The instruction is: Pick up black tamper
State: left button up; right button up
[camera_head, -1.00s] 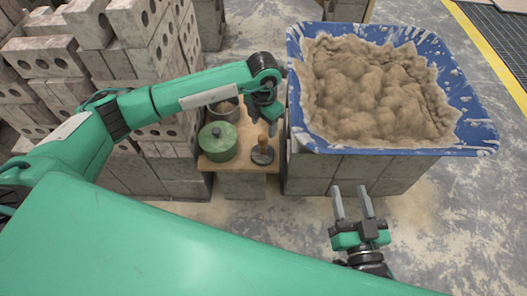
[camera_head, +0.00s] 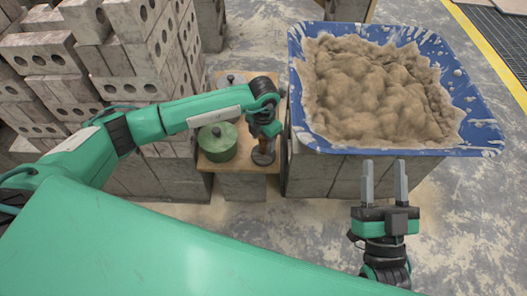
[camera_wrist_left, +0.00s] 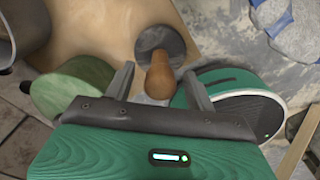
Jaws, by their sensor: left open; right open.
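The black tamper (camera_head: 263,158) stands upright on a small wooden board, with a round dark base and a wooden handle. In the left wrist view its handle (camera_wrist_left: 160,75) points up at the camera between the fingers, and its base (camera_wrist_left: 162,43) shows beyond. My left gripper (camera_head: 264,140) is open above the tamper, its fingers (camera_wrist_left: 160,80) on either side of the handle. I cannot tell whether they touch it. In the head view the arm hides part of the handle. My right gripper (camera_head: 384,182) is open and empty in front of the blue tub.
A green lidded pot (camera_head: 217,143) stands on the board (camera_head: 240,165) just left of the tamper. A blue tub (camera_head: 470,138) of sandy mortar stands on blocks to the right. Stacked grey bricks (camera_head: 130,45) fill the left. Floor at the lower right is clear.

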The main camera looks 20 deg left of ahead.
pick_arm(q)
jog(key=shift+c, duration=0.2)
grip_shut()
jog(key=shift+r, duration=0.2)
jog(key=shift+r, duration=0.2)
jog(key=shift+w+r, duration=0.1)
jog(key=shift+r, duration=0.25)
notch_tip(320, 180, up, 8)
jog(key=shift+f+p, duration=0.15)
jog(key=shift+p, duration=0.95)
notch_tip(320, 180, up, 11)
jog(key=p, duration=0.1)
jog(key=shift+p, duration=0.3)
pick_arm(e)
jog(key=s+a+f+g, duration=0.1)
jog(key=s+f+g, duration=0.1)
jog(key=f+g, duration=0.3)
jog(key=s+a+f+g+h, duration=0.1)
jog(key=f+g, duration=0.3)
jog(key=f, duration=0.6)
jog(key=shift+s+a+n+g, duration=0.3)
jog(key=shift+s+a+g, duration=0.1)
jog(key=shift+s+a, duration=0.35)
